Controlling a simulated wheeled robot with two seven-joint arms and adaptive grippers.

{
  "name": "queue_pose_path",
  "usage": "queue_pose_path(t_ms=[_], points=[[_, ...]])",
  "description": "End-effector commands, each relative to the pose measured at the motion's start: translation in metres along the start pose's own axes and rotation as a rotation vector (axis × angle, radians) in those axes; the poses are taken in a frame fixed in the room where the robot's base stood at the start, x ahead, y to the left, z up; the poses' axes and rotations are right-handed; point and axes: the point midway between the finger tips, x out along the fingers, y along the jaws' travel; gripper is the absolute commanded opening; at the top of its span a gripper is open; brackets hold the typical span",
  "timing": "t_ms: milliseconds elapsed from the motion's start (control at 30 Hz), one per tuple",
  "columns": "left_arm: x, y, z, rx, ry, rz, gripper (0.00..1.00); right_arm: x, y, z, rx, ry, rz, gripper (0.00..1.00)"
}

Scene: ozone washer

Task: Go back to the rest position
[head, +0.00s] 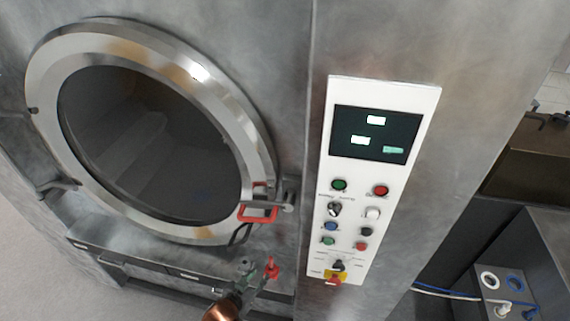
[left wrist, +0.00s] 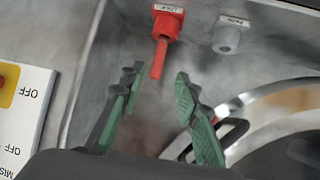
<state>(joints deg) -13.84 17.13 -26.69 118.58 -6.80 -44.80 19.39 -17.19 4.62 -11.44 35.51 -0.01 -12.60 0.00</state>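My left gripper (left wrist: 157,78) is open and empty in the left wrist view, its two green-padded fingers spread apart. The red valve lever (left wrist: 160,58) hangs from its red body at the top of that view, just beyond and between the fingertips, with a visible gap to both fingers. In the head view the left gripper (head: 248,280) is small at the bottom, below the door, close to the red valve (head: 272,268). My right gripper is in neither view.
The round washer door (head: 150,140) is shut, with a red handle (head: 258,214) at its lower right edge. A white control panel (head: 350,225) with a screen and several buttons stands right of it. A grey plug (left wrist: 228,40) sits beside the red valve. A grey box with ports (head: 505,285) is at lower right.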

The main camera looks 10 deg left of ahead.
Motion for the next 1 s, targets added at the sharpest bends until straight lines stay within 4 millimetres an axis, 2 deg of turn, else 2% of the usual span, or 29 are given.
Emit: queue_pose_path(t_ms=[133,233,400,500,700,900,967,1000], points=[[-0.004,-0.004,0.004,-0.006,-0.016,-0.011,0.3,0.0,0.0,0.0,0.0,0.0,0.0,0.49],[-0.022,-0.022,0.022,-0.028,-0.083,-0.052,0.3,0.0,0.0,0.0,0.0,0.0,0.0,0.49],[-0.079,-0.061,0.074,-0.075,-0.275,-0.141,0.3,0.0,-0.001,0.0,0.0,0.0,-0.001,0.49],[-0.109,-0.074,0.098,-0.091,-0.365,-0.168,0.3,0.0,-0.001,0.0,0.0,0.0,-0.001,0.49],[-0.159,-0.089,0.133,-0.117,-0.501,-0.199,0.3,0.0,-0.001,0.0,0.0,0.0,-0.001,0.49],[-0.203,-0.095,0.159,-0.138,-0.612,-0.213,0.3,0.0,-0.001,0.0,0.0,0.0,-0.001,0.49],[-0.216,-0.097,0.167,-0.146,-0.644,-0.217,0.3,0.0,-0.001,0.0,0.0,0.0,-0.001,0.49],[-0.215,-0.097,0.173,-0.146,-0.657,-0.214,0.3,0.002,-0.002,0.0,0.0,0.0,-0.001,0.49]])
